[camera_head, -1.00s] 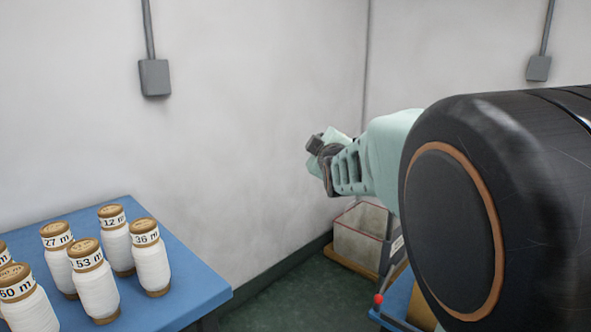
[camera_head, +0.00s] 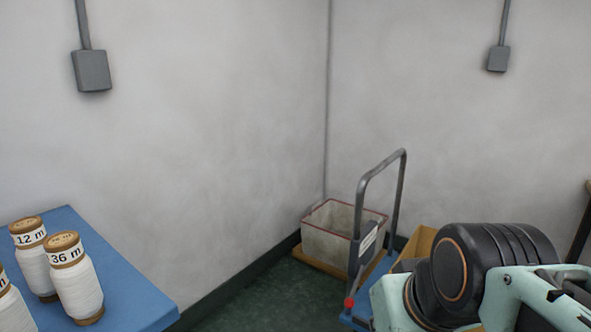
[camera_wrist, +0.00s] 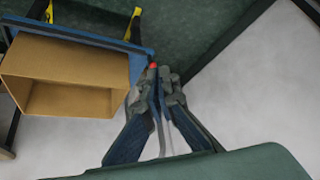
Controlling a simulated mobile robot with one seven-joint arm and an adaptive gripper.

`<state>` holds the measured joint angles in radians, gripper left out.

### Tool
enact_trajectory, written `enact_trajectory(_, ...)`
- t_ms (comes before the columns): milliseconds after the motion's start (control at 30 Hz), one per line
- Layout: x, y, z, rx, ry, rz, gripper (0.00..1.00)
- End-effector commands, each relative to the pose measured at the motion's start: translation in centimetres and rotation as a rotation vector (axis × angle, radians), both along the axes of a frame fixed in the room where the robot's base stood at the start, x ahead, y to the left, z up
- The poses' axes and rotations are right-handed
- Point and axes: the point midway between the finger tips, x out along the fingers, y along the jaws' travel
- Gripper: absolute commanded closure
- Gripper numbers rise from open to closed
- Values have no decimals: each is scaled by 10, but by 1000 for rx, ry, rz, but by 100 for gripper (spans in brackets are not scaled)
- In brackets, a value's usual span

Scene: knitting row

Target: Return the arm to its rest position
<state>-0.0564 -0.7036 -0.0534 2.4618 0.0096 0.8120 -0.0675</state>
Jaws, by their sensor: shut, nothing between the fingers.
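My arm (camera_head: 480,270) is folded low at the lower right of the head view. My gripper is not visible there. In the wrist view my gripper (camera_wrist: 161,78) is shut, with its fingertips together and nothing between them. A small red knob (camera_wrist: 153,66) shows just past the fingertips in that view; I cannot tell how far beyond them it is.
A blue trolley (camera_head: 372,281) with a grey handle stands near the wall corner, with an open cardboard box (camera_wrist: 67,65) by it. A grey bin (camera_head: 335,232) stands behind. White yarn cones (camera_head: 75,287) stand on a blue table (camera_head: 133,296) at left.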

Motion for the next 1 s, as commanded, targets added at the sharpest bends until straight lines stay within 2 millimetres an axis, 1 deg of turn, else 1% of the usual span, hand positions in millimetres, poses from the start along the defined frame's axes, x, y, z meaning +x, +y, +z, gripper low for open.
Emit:
enact_trajectory(33, -21, -5, -15, -10, 46, -47, 100)
enact_trajectory(67, -34, -7, -24, -16, 77, -76, 100)
enact_trajectory(100, -35, -6, -9, -14, 85, -82, 100)
enact_trajectory(133, -34, -6, 1, -12, 82, -77, 100)
enact_trajectory(367, -33, -5, 48, -11, 82, -73, 100)
enact_trajectory(1000, -32, -5, 217, -10, 80, -70, 100)
